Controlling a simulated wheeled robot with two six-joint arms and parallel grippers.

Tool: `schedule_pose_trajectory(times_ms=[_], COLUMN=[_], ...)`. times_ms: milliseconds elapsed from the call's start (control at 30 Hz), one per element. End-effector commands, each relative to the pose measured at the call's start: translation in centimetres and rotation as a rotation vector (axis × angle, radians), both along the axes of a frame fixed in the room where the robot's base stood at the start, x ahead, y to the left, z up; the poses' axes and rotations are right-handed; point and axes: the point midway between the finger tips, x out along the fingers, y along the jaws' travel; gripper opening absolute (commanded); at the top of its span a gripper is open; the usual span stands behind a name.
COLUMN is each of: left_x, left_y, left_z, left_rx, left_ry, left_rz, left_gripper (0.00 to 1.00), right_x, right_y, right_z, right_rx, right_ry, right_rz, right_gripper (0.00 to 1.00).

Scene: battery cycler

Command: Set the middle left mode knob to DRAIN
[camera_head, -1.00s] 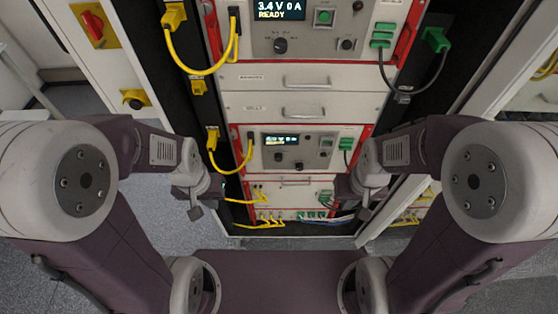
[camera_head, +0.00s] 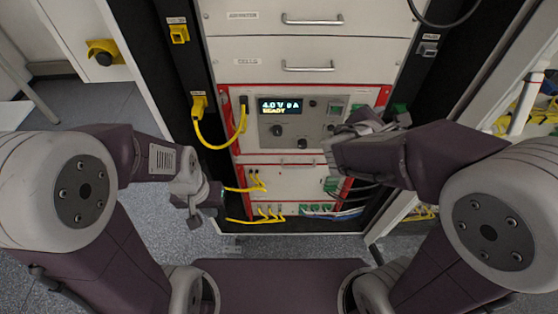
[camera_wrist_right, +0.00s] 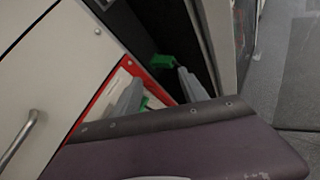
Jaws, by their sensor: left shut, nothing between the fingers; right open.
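The cycler unit with a red frame (camera_head: 237,150) shows its grey front panel (camera_head: 260,146) in the middle of the head view. Its display (camera_head: 280,107) reads 4.0 V 0 A READY. A dark knob (camera_head: 277,130) sits below the display at the left, and a second knob (camera_head: 302,143) is lower and to its right. Their markings are too small to read. My right gripper (camera_head: 372,122) is open in front of the panel's right side, apart from both knobs, and hides part of it. Its spread fingers show in the right wrist view (camera_wrist_right: 160,95). My left gripper (camera_head: 193,214) is shut and empty, low and left of the unit.
Yellow cables (camera_head: 218,143) loop at the unit's left. A green plug (camera_head: 396,110) is at its right, close to my right gripper; a green piece (camera_wrist_right: 162,61) shows in the right wrist view. Drawers with handles (camera_head: 308,68) are above. Cables and connectors (camera_head: 270,214) sit below.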

Motion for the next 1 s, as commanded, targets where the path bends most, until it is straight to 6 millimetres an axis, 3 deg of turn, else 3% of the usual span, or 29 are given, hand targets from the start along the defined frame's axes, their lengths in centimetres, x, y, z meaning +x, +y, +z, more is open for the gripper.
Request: schedule_pose_trajectory(times_ms=[33, 200, 300, 400, 567, 767, 867, 1000], left_x=[0.0, 0.0, 0.0, 0.0, 0.0, 0.0, 0.0, 0.0], left_y=[0.0, 0.0, 0.0, 0.0, 0.0, 0.0, 0.0, 0.0], left_z=[-6.0, -15.3, -20.6, -24.8, -28.2, -28.3, -28.4, -29.2], left_rx=[0.0, 0.0, 0.0, 0.0, 0.0, 0.0, 0.0, 0.0], left_ry=[0.0, 0.0, 0.0, 0.0, 0.0, -0.001, -0.001, -0.001], left_rz=[0.0, 0.0, 0.0, 0.0, 0.0, 0.0, 0.0, 0.0], left_gripper=[0.0, 0.0, 0.0, 0.0, 0.0, 0.0, 0.0, 0.0], right_x=[1.6, 4.1, 3.7, 2.6, 1.1, 0.6, 1.2, 3.8], right_y=[2.6, 12.2, 17.6, 21.4, 24.8, 25.7, 25.7, 25.7], right_z=[-3.9, -6.9, -9.9, -13.4, -16.6, -16.7, -16.7, -16.9], right_rx=[-0.076, -0.268, -0.305, -0.295, -0.277, -0.272, -0.271, -0.272], right_ry=[-0.04, -0.199, -0.276, -0.312, -0.331, -0.334, -0.333, -0.332], right_rz=[0.117, 0.453, 0.608, 0.704, 0.79, 0.815, 0.811, 0.807], right_gripper=[0.51, 0.51, 0.51, 0.51, 0.51, 0.51, 0.51, 0.51])
